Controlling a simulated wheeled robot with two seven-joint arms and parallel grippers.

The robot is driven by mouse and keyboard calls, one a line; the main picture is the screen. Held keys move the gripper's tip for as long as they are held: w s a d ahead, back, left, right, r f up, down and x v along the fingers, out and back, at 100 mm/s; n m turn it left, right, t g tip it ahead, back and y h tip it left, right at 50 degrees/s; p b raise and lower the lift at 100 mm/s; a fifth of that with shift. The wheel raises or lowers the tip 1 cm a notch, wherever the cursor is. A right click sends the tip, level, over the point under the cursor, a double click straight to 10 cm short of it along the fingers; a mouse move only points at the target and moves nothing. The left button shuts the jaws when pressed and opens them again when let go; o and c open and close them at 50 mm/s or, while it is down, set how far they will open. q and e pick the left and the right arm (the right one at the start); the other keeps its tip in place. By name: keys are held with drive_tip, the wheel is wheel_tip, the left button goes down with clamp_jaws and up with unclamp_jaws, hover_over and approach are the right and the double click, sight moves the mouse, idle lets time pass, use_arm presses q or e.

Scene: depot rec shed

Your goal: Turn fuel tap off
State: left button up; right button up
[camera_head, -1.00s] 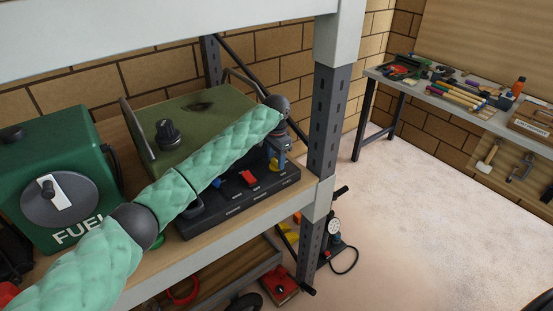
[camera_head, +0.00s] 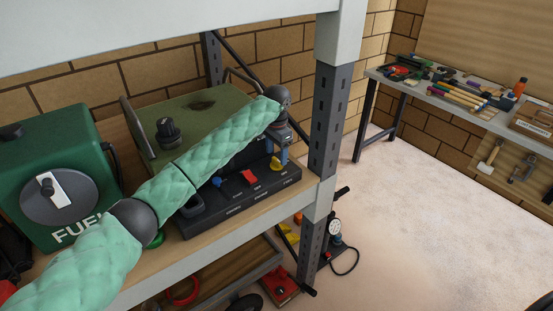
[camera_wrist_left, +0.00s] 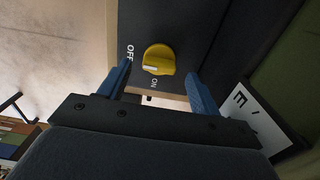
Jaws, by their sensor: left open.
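The fuel tap is a yellow knob (camera_head: 276,164) at the right end of a black control panel (camera_head: 232,208) on the generator. In the left wrist view the knob (camera_wrist_left: 158,60) has a white mark at its lower left, near the word ON; OFF is printed to its upper left. My left gripper (camera_head: 278,156) is just above the knob. In the left wrist view its blue fingers are apart (camera_wrist_left: 160,70), one on each side of the knob, with gaps showing. Whether they touch it cannot be told. My right gripper is in neither view.
The olive generator (camera_head: 200,115) stands on a wooden shelf beside a green fuel tank (camera_head: 75,135). A red switch (camera_head: 249,177) is left of the tap. A grey shelf post (camera_head: 328,125) rises close to the right. The floor beyond is mostly clear.

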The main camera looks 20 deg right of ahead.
sight(276, 159)
use_arm(q)
wheel_tip(276, 159, up, 4)
drive_tip(key=shift+w+f+b, duration=0.1)
drive_tip(key=shift+b, duration=0.6)
drive_tip(key=shift+r, duration=0.9)
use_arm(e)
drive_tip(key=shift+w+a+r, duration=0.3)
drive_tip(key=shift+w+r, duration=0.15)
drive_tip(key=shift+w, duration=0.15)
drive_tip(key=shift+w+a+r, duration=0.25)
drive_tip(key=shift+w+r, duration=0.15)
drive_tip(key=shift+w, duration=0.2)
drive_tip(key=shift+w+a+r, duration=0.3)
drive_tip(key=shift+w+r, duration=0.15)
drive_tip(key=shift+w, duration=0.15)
use_arm(q)
drive_tip(key=shift+f, duration=0.1)
